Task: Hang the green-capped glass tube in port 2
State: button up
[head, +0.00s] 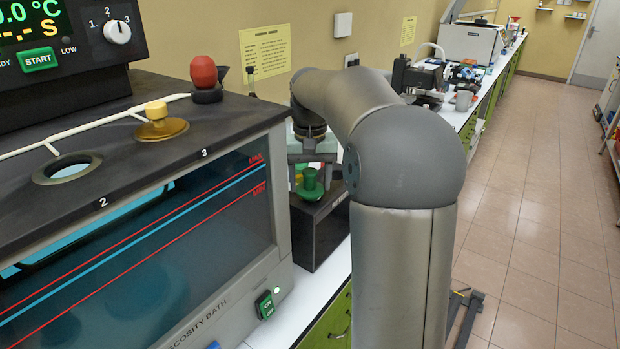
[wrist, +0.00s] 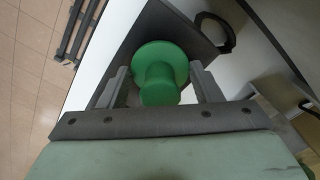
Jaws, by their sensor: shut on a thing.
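The green-capped glass tube shows only by its green cap (head: 311,186), low at the black rack block (head: 322,228); the glass below is hidden. In the wrist view the green cap (wrist: 160,75) sits between the two fingers. My gripper (wrist: 160,88) is shut on it, pointing down over the rack; in the head view my gripper (head: 312,165) is partly hidden by my arm. Port 2 (head: 67,168) is an open round hole in the bath's black top, at left, marked 2, with nothing in it.
The viscosity bath (head: 150,255) stands left of the rack. Port 3 holds a yellow-knobbed lid (head: 157,115). A red bulb (head: 204,75) stands at the bath's back corner, and a white cord (head: 90,130) crosses the top. A grey cup (head: 464,101) and instruments stand farther along the bench.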

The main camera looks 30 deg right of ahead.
jog(key=shift+f, duration=0.4)
dwell(0.3)
jog(key=o, duration=1.4)
jog(key=shift+o, duration=0.2)
notch_tip(320, 180, up, 17)
jog(key=p, duration=0.1)
jog(key=shift+r+p, duration=0.2)
jog(key=shift+p, duration=0.2)
